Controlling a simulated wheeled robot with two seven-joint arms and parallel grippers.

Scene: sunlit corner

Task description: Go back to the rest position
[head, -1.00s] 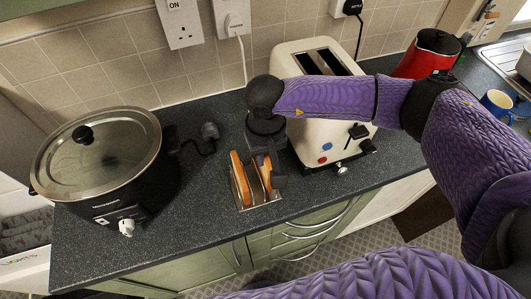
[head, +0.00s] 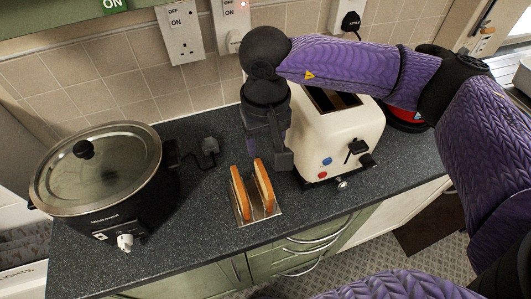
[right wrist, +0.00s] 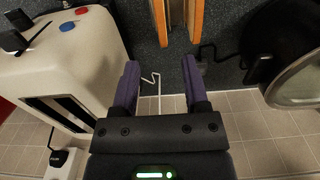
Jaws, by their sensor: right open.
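My right gripper (head: 270,150) is raised above the counter, between the toast rack and the toaster in the head view. In the right wrist view its two purple fingers (right wrist: 162,88) stand apart with nothing between them. Two slices of toast (head: 238,192) (head: 264,185) stand upright in a small metal toast rack (head: 243,220) just left of and below the gripper. The toast (right wrist: 196,20) also shows beyond the fingertips in the right wrist view, apart from them. My left gripper is not in view.
A cream toaster (head: 345,130) stands right of the gripper, partly behind my right arm. A black slow cooker (head: 140,205) with a glass lid stands at the left. A red kettle (head: 405,117) is mostly hidden behind my arm. Bare counter (head: 205,205) lies between cooker and rack.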

